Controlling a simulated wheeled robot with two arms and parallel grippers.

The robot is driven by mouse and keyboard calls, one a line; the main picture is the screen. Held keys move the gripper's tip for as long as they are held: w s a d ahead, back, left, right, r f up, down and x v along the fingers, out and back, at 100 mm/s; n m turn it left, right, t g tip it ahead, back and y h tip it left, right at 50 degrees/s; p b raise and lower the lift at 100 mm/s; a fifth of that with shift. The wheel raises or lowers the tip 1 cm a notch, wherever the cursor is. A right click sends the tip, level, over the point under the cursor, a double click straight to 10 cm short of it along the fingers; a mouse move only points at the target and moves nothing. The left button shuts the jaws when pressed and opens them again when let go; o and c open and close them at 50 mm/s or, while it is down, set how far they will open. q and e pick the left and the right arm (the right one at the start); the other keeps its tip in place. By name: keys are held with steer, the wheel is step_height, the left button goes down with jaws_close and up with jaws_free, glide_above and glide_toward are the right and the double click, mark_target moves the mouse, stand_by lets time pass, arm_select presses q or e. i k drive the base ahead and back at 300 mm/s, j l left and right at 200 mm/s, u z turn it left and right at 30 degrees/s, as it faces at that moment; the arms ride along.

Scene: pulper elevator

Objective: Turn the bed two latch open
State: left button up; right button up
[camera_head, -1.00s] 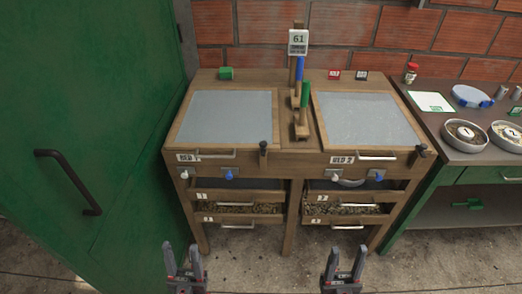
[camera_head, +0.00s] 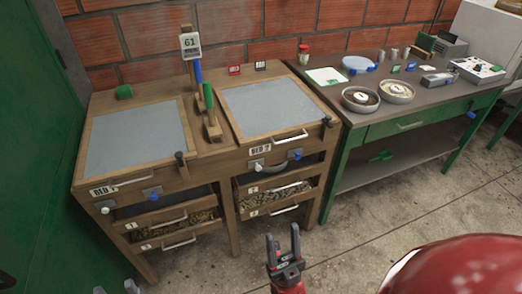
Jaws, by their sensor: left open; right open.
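Bed two is the right-hand wooden bed with a grey panel (camera_head: 270,105) and a "BED 2" label (camera_head: 260,152) on its front. A dark upright latch-like knob (camera_head: 326,121) stands at its front right corner. Below the label are a white knob (camera_head: 257,165) and a blue knob (camera_head: 297,155) on metal plates; which part is the latch I cannot tell for sure. My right gripper (camera_head: 283,243) is open and empty, low in front of the bed and apart from it. My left gripper (camera_head: 115,288) shows only its fingertips at the bottom left edge, open and empty.
Bed one (camera_head: 135,138) is on the left, with drawers below both beds. A green-legged side table (camera_head: 440,113) holding dishes stands to the right. A green door (camera_head: 28,160) is at the left. A large red rounded object (camera_head: 455,268) fills the bottom right. Floor between is clear.

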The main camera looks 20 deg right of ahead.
mark_target(327, 119)
steer(key=l, duration=1.05)
steer(key=i+l, duration=0.1)
steer(key=l, duration=1)
steer(key=i+j, duration=0.35)
steer(key=j, duration=0.2)
steer(key=l+z, duration=0.05)
